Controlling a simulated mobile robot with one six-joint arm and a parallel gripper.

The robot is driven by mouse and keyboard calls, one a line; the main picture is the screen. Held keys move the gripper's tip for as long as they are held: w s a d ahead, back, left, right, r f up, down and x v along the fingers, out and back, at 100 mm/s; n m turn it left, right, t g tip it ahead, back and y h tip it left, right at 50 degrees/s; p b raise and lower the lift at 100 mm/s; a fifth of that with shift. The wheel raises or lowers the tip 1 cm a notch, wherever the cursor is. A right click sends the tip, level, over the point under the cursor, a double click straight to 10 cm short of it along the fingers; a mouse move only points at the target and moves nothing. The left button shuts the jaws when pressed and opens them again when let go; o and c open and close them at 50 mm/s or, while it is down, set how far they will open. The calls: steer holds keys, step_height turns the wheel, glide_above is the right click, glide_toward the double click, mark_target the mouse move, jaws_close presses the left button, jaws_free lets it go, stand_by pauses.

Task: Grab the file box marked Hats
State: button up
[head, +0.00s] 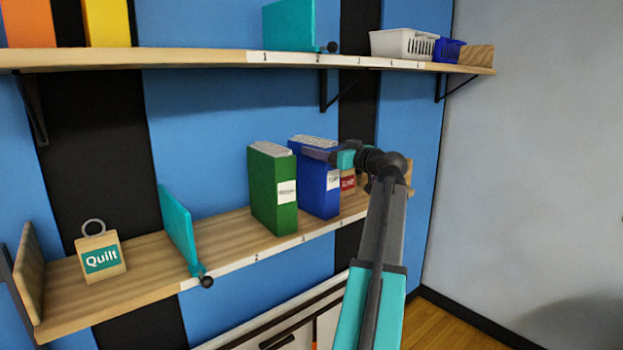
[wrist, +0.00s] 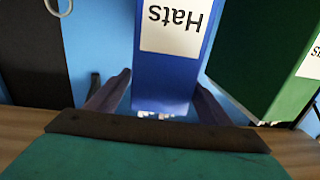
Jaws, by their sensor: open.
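The blue file box (head: 314,180) stands upright on the lower shelf, right of a green file box (head: 273,190). In the wrist view the blue file box (wrist: 170,70) appears upside down, with a white label reading "Hats". My gripper (head: 318,154) is at the upper part of the blue box in the head view. In the wrist view my gripper (wrist: 160,88) is open, with one finger on each side of the box near its top end. I cannot tell whether the fingers touch it. The green file box (wrist: 265,60) is close beside one finger.
A small box with a red label (head: 348,183) sits right of the blue box, partly hidden by my arm. The upper shelf (head: 200,58) overhangs, holding baskets (head: 402,45).

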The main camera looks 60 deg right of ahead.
steer(key=p+x, duration=0.1)
steer(key=x, duration=0.3)
steer(key=shift+w+f+p, duration=0.1)
steer(key=shift+w+p, duration=0.25)
jaws_close()
stand_by(0.5)
